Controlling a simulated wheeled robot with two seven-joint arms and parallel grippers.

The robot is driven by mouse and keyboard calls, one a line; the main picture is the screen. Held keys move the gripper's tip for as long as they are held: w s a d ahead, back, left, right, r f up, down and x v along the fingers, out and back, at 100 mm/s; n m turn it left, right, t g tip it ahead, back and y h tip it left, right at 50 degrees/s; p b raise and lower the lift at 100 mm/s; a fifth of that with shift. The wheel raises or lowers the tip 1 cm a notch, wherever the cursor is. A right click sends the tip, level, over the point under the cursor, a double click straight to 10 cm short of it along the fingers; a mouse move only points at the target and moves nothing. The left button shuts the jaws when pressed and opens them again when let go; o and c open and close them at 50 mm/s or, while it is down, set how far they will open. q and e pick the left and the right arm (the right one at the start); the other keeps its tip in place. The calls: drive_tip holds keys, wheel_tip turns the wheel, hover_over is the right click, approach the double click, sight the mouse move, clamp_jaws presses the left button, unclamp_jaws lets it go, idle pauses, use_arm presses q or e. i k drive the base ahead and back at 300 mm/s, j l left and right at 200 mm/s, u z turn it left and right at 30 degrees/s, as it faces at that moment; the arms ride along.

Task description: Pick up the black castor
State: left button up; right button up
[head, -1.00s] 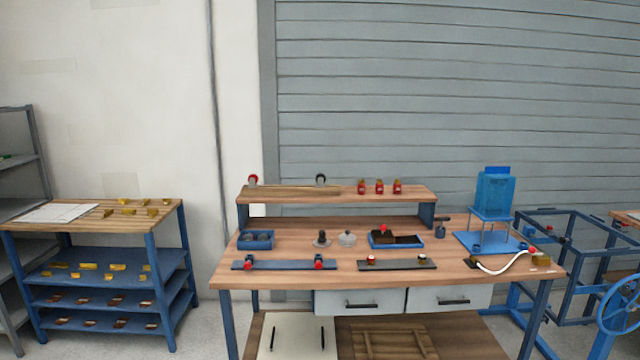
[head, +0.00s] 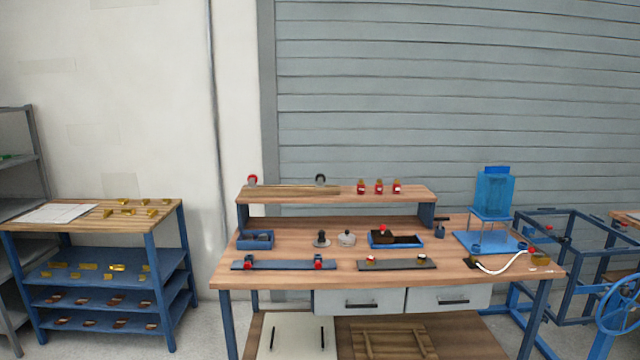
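A small black castor (head: 320,179), a dark wheel on a pale mount, stands on the raised wooden shelf (head: 345,196) of the workbench, left of the shelf's middle. A similar castor with a red wheel (head: 252,180) stands at the shelf's left end. Neither of my grippers shows in the head view, so nothing is seen touching the black castor.
Several red jars (head: 379,187) stand on the shelf right of the black castor. The bench top (head: 290,281) below holds a blue bin (head: 255,240), a blue tray (head: 424,242), dark strips and a blue press (head: 494,192). A wooden-topped rack (head: 96,216) stands left.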

sight(320, 179)
drive_tip(key=i+j+u, duration=0.9)
drive_tip(key=i+u, duration=0.35)
drive_tip(key=i, duration=0.15)
drive_tip(key=i+j, duration=0.1)
drive_tip(key=i, duration=0.6)
drive_tip(key=i+j+z, duration=0.1)
drive_tip(key=i, duration=0.55)
